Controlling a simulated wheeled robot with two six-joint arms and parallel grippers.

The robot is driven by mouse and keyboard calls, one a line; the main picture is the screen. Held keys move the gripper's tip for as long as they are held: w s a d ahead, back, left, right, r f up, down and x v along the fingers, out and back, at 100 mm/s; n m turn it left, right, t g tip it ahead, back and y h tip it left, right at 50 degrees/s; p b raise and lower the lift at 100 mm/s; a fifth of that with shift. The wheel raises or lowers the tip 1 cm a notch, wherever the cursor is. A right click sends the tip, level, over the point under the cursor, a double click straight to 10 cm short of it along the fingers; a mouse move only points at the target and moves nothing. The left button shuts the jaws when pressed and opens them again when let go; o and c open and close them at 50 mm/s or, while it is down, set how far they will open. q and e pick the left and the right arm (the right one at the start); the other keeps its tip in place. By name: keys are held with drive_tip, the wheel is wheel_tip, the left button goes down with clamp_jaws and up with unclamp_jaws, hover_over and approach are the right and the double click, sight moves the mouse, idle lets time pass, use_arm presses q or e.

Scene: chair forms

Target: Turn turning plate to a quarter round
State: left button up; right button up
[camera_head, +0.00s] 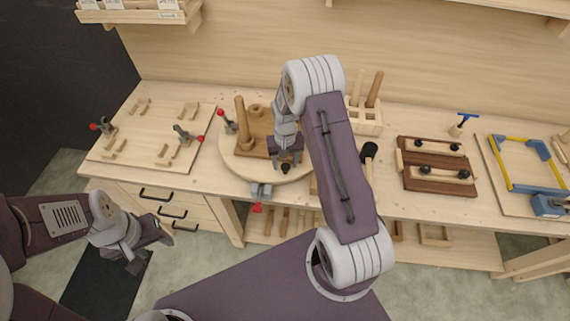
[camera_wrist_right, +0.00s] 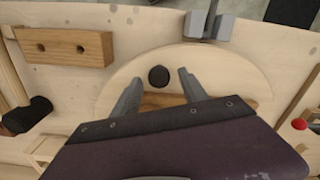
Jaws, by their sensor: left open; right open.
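The turning plate (camera_head: 232,165) is a round pale wooden disc on the bench, also filling the middle of the right wrist view (camera_wrist_right: 225,75). A brown wooden board (camera_head: 252,148) with an upright peg (camera_head: 242,120) sits on it. A black knob (camera_head: 285,168) stands near the plate's front rim; in the right wrist view the knob (camera_wrist_right: 158,77) shows between and just beyond the fingertips. My right gripper (camera_head: 286,160) is open above the plate, fingers either side of the knob; contact cannot be told. My left gripper (camera_head: 138,262) is open and empty, low in front of the bench.
A grey clamp with a red tip (camera_head: 260,192) is at the bench edge by the plate. A board with red-tipped clamps (camera_head: 150,150) lies left. A dark mallet (camera_head: 369,152), a brown jig (camera_head: 435,172) and a yellow-blue frame clamp (camera_head: 508,170) are right. My right arm hides part of the plate.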

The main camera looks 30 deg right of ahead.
wheel_tip(320, 180, down, 2)
drive_tip(key=shift+f, duration=0.1)
drive_tip(key=shift+s+f, duration=0.1)
drive_tip(key=shift+f, duration=0.05)
clamp_jaws()
idle(1.3)
